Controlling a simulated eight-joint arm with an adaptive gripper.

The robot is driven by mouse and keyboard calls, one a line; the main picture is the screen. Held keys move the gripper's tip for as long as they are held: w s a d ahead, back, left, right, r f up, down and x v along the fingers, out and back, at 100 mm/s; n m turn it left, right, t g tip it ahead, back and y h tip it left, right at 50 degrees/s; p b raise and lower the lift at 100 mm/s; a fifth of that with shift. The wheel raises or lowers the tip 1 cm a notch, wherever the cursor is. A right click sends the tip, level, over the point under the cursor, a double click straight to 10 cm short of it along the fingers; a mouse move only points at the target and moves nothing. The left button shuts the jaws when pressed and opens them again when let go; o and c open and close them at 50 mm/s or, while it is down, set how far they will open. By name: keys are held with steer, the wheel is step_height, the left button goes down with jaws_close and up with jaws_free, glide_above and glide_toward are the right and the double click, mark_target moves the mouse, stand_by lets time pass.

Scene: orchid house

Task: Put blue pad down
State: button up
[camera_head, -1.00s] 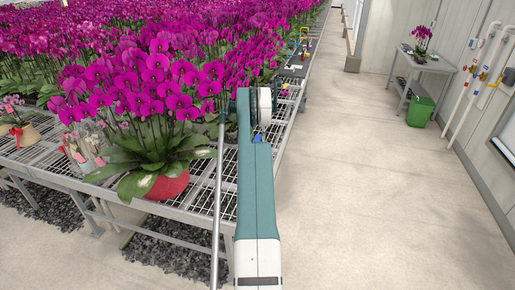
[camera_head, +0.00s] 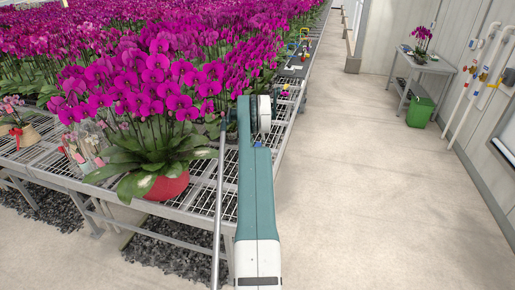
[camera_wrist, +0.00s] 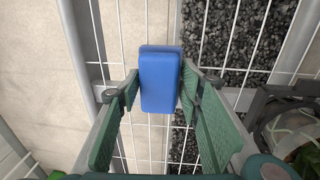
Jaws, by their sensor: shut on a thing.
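The blue pad (camera_wrist: 160,80) is a plain blue block in the middle of the wrist view. My gripper (camera_wrist: 160,90) is shut on it, with one green finger on each long side. Below the pad in that view is the white wire mesh of the bench (camera_wrist: 218,98). I cannot tell whether the pad touches the mesh or hangs above it.
A potted magenta orchid with a red pot (camera_head: 167,184) stands on the bench, left of my arm. Small items (camera_head: 303,38) lie farther along the bench. The aisle floor (camera_head: 345,180) on the right is clear. A dark object (camera_wrist: 280,112) shows at the wrist view's right.

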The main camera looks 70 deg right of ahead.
steer(key=shift+f, duration=0.2)
steer(key=o, duration=0.9)
steer(key=shift+r, duration=0.15)
steer(key=r, duration=0.8)
steer(key=w+r, duration=0.1)
steer(key=r, duration=0.3)
steer(key=shift+a+p, duration=0.15)
steer(key=shift+p, duration=0.2)
stand_by(0.4)
